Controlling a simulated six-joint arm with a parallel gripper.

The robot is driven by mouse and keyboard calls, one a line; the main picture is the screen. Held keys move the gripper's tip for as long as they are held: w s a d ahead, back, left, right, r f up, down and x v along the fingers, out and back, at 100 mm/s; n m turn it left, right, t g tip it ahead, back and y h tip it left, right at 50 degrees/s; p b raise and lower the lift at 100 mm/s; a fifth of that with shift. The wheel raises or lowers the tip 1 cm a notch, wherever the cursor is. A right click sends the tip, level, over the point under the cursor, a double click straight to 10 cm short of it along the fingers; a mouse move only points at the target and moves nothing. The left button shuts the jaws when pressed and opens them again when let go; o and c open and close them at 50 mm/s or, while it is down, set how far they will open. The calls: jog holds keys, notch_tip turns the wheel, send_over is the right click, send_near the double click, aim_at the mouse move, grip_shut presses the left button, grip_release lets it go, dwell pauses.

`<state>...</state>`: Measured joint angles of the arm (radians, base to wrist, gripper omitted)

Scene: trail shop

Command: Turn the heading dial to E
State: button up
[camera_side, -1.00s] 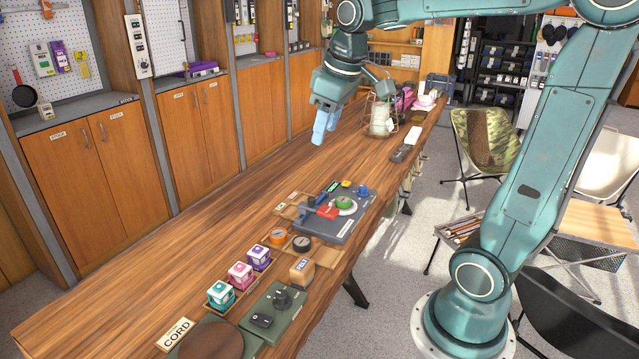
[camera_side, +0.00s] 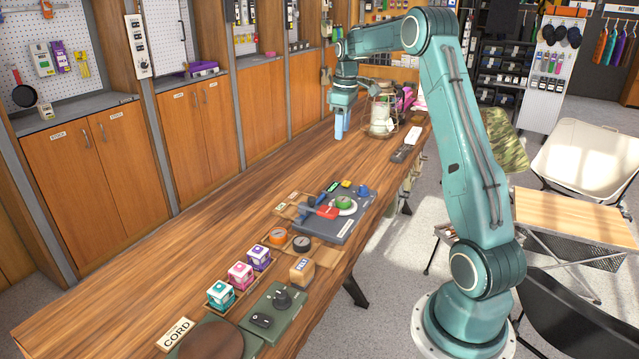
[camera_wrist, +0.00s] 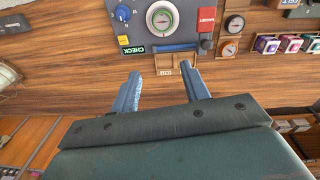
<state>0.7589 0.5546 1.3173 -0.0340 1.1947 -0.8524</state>
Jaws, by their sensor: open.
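A grey panel (camera_side: 318,228) on the wooden bench carries a green round dial (camera_side: 344,202) with a pale ring, which looks like the heading dial. The dial also shows at the top of the wrist view (camera_wrist: 162,17); its letters and pointer are too small to read. My gripper (camera_side: 339,137) is over the bench beyond the panel, apart from the dial. In the wrist view its two blue fingers (camera_wrist: 160,76) are spread with nothing between them. The dial lies ahead of the fingertips there.
The panel also holds a blue knob (camera_wrist: 124,13), a red block (camera_wrist: 207,18) and a green "CHECK" label (camera_wrist: 132,50). A lantern-like object (camera_side: 381,118) stands close to my gripper's right. Orange (camera_side: 278,236) and dark (camera_side: 302,244) gauges sit nearer the camera.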

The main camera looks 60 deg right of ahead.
send_over(364, 187)
notch_tip(364, 187, down, 9)
jog(key=shift+d+g+y, duration=0.3)
jog(key=shift+d+y, duration=0.05)
jog(key=shift+y, duration=0.05)
jog(key=f, duration=1.3)
jog(key=shift+a+f, duration=0.2)
jog(key=shift+f, duration=0.2)
jog(key=shift+c, duration=0.3)
jog(key=c, duration=0.9)
